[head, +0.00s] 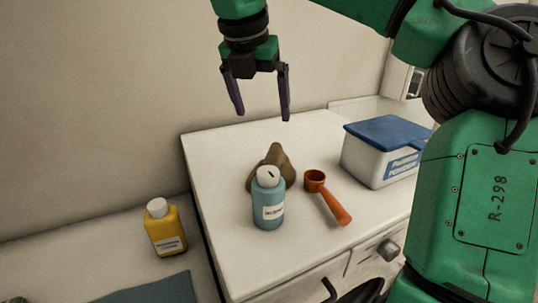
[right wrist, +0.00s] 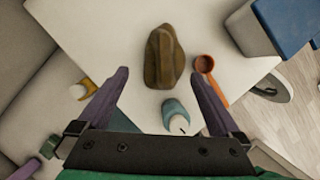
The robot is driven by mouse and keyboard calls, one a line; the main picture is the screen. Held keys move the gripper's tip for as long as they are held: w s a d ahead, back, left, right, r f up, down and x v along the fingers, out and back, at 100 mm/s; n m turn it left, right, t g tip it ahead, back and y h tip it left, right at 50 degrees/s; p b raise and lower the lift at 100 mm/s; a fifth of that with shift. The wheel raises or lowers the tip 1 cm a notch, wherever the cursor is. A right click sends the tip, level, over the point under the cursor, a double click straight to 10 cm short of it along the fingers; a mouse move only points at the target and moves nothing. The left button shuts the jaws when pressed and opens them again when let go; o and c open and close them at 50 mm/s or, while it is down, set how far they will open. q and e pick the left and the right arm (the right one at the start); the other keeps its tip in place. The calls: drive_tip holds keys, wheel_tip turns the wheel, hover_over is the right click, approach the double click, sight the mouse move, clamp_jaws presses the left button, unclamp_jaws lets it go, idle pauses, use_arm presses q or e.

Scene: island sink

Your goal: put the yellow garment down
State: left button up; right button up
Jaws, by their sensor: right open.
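The yellow garment (head: 272,160) is a brownish-yellow crumpled heap with a peaked top. It rests on the white top of the washing machine (head: 222,160), behind a blue bottle. My right gripper (head: 263,116) is open and empty, pointing down above the garment and apart from it. In the right wrist view the garment (right wrist: 163,57) lies beyond the two purple fingers, with nothing between them. A small green and purple piece at the lower left edge of that view may be part of my left gripper (right wrist: 36,160); its jaws cannot be made out.
The blue bottle (head: 268,205) with a white cap stands in front of the garment. An orange scoop (head: 328,198) lies right of it. A white box with a blue lid (head: 380,158) stands farther right. A yellow bottle (head: 166,232) stands on the lower surface at left.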

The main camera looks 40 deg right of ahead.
sight(273, 154)
drive_tip(key=f, duration=0.1)
drive_tip(key=s+f, duration=0.1)
drive_tip(key=shift+s+a+f+p, duration=0.2)
drive_tip(key=shift+s+f+p, duration=0.1)
drive_tip(key=shift+p, duration=0.05)
drive_tip(key=x, duration=0.1)
drive_tip(key=p+x, duration=0.1)
drive_tip(key=x, duration=0.1)
drive_tip(key=shift+s+f, duration=0.15)
drive_tip(key=shift+s, duration=0.1)
drive_tip(key=p+x, duration=0.1)
drive_tip(key=x, duration=0.1)
drive_tip(key=p+x, duration=0.1)
drive_tip(key=x, duration=0.3)
drive_tip(key=shift+w+d+p, duration=0.2)
drive_tip(key=shift+w+p, duration=0.2)
drive_tip(key=shift+f, duration=0.35)
drive_tip(key=shift+s, duration=0.15)
drive_tip(key=c, duration=1.2)
use_arm(q)
drive_tip(key=r, duration=0.1)
drive_tip(key=s+r, duration=0.1)
drive_tip(key=s+a+r, duration=0.1)
drive_tip(key=r, duration=0.1)
drive_tip(key=shift+r, duration=0.1)
use_arm(e)
drive_tip(key=shift+d, duration=0.1)
drive_tip(key=shift+c, duration=0.2)
